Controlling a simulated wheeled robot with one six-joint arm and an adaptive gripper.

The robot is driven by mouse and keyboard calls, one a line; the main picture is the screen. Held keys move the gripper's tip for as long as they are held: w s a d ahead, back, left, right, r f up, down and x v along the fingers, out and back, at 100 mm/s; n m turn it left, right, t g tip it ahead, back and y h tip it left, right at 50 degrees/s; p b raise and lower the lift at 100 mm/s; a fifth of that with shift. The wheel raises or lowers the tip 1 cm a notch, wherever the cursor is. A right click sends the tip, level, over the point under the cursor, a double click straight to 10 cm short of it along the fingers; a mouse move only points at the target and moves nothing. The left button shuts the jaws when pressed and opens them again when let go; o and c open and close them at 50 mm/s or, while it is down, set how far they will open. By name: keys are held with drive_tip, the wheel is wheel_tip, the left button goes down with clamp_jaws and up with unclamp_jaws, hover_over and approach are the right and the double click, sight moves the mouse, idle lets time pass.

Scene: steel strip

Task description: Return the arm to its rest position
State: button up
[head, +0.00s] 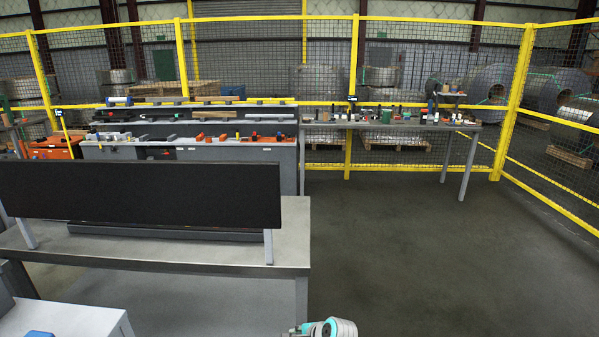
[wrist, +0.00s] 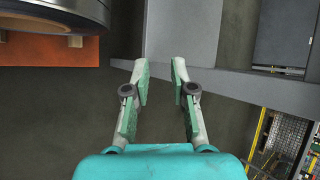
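My gripper (wrist: 160,82) shows in the wrist view with its two green-padded fingers apart and nothing between them. Dark floor and a grey surface lie beyond the fingertips. In the head view only a small teal and white part of my arm (head: 330,328) shows at the bottom edge, right of the near table. The gripper itself cannot be made out there.
A steel table (head: 290,232) with a black panel (head: 140,194) stands at the left. Behind it are grey benches with tools, and a long table (head: 415,126) with many small items. A yellow mesh fence (head: 520,90) encloses the area. Open floor (head: 420,260) lies at the right.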

drive_tip(key=s+d+f+n+t+h, duration=0.1)
drive_tip(key=s+d+f, duration=0.3)
drive_tip(key=s+f, duration=0.3)
drive_tip(key=s+d+f+n+t+h, duration=0.15)
drive_tip(key=s+d+f, duration=0.25)
drive_tip(key=s, duration=0.5)
drive_tip(key=s+d+n+t+h, duration=0.1)
drive_tip(key=s+d+n, duration=0.15)
drive_tip(key=s, duration=0.65)
drive_tip(key=s+d+n+t+h, duration=0.1)
drive_tip(key=s+d, duration=0.2)
drive_tip(key=s, duration=0.6)
drive_tip(key=s+d+r+n+t+h, duration=0.1)
drive_tip(key=s+d+r+n, duration=0.1)
drive_tip(key=s+r, duration=0.55)
drive_tip(key=s+d+r+n+t, duration=0.1)
drive_tip(key=s+d+r+n, duration=0.2)
drive_tip(key=s, duration=0.8)
drive_tip(key=s+r+n+t, duration=0.1)
drive_tip(key=s+r+n, duration=0.1)
drive_tip(key=s+r, duration=0.3)
drive_tip(key=s+r+n+t, duration=0.1)
drive_tip(key=s+r, duration=0.4)
drive_tip(key=r, duration=0.8)
drive_tip(key=shift+d+n+h, duration=0.35)
drive_tip(key=shift+d+n, duration=0.05)
drive_tip(key=shift+n, duration=0.1)
drive_tip(key=shift+w+r, duration=0.1)
